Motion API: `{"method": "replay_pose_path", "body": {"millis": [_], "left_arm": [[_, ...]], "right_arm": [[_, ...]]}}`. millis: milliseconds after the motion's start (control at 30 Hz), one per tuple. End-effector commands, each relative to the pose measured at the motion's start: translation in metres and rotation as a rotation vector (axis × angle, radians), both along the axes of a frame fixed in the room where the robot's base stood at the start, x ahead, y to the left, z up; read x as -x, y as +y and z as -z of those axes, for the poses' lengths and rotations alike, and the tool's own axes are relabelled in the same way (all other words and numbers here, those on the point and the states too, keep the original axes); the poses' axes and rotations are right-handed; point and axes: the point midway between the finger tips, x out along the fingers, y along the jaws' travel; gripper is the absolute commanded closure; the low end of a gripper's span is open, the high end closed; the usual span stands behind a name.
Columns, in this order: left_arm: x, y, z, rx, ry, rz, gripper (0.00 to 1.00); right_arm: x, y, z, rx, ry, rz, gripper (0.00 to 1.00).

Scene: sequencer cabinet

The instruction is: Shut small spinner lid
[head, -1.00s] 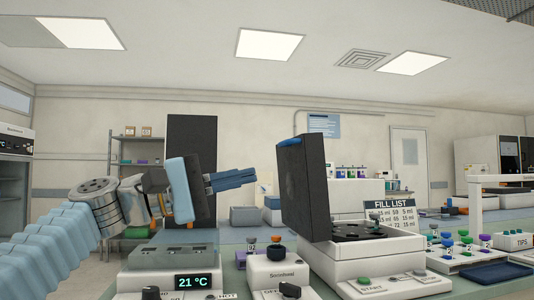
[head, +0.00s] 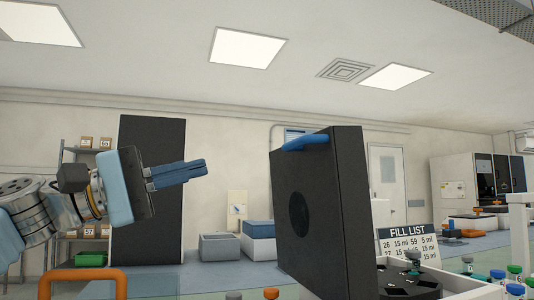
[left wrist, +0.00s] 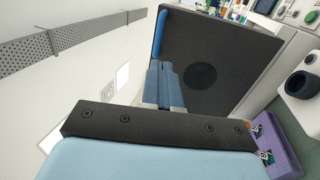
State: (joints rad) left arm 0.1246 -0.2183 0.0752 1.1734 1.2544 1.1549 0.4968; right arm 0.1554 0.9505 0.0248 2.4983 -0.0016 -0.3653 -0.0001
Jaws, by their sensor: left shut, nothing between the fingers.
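The spinner lid (head: 322,215) is a dark square panel standing raised, nearly upright, with a round mark on its face and a blue handle (head: 306,142) on its top edge. The spinner's dark rotor (head: 405,278) is uncovered at the lower right, partly cut off by the frame. My left gripper (head: 204,168) is shut and empty, pointing right, to the left of the lid with a gap in the picture. In the left wrist view its blue fingers (left wrist: 163,82) overlap the lid (left wrist: 235,62); contact cannot be told. My right gripper is not in view.
A fill list sign (head: 408,244) stands behind the rotor, with several capped vials (head: 515,289) at the right. An orange bar (head: 98,272) shows at the lower left. A tall dark panel (head: 150,190) stands behind my left arm. The air between gripper and lid looks clear.

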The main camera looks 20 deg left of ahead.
Motion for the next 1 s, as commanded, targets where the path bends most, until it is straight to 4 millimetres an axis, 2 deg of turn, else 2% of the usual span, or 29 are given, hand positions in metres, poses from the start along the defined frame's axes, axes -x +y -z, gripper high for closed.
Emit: {"method": "replay_pose_path", "body": {"millis": [167, 600, 800, 1000], "left_arm": [[-0.011, -0.017, -0.008, -0.001, 0.001, 0.003, 1.0], [-0.06, -0.089, -0.034, 0.0, 0.002, 0.002, 1.0], [-0.071, -0.106, -0.038, 0.001, 0.001, 0.002, 1.0], [-0.074, -0.11, -0.038, -0.001, 0.001, 0.0, 1.0]], "right_arm": [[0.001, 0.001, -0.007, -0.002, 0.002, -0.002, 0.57], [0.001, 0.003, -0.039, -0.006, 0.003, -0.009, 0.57], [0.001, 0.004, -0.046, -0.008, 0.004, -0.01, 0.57], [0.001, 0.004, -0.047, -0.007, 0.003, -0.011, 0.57]]}}
